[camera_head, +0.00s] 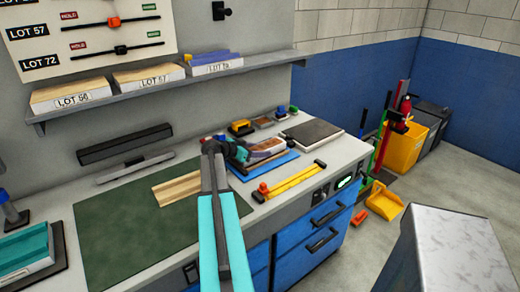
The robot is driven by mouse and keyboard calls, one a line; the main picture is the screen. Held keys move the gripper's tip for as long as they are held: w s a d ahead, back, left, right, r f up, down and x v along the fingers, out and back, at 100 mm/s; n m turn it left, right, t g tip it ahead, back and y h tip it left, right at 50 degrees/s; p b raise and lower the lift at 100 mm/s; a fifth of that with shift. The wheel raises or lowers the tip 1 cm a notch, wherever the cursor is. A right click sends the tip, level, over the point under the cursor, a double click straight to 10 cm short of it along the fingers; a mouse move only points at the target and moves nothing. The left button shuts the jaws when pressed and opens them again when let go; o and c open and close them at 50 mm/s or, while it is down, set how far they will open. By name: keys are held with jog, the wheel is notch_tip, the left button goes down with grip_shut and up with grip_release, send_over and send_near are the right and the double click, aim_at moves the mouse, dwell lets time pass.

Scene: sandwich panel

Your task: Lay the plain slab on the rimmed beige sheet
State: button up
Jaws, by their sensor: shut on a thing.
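A flat beige sheet (178,188) with lighter and darker bands lies on the green mat (125,235). Its right end is near my arm; a rim is too small to make out. My gripper (243,154) is to the right of the sheet, over the blue tray (266,167), partly hidden behind my wrist. It is shut on a brownish slab (266,147), which seems to be the plain slab. The slab lies at or just above the tray; I cannot tell if it touches it. The fingertips are not clear.
Yellow bars (292,180) lie in front of the tray. A dark-topped block (312,132) and small coloured items stand behind and right. A shelf (170,92) with labelled LOT boxes overhangs the back. A teal-topped stack (25,250) stands left. The mat's left half is clear.

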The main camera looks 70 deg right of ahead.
jog(key=shift+f, duration=0.15)
jog(key=o, duration=0.8)
jog(key=b+v, duration=0.2)
jog(key=v, duration=1)
jog(key=shift+s+b, duration=0.1)
jog(key=shift+b, duration=0.3)
dwell(0.4)
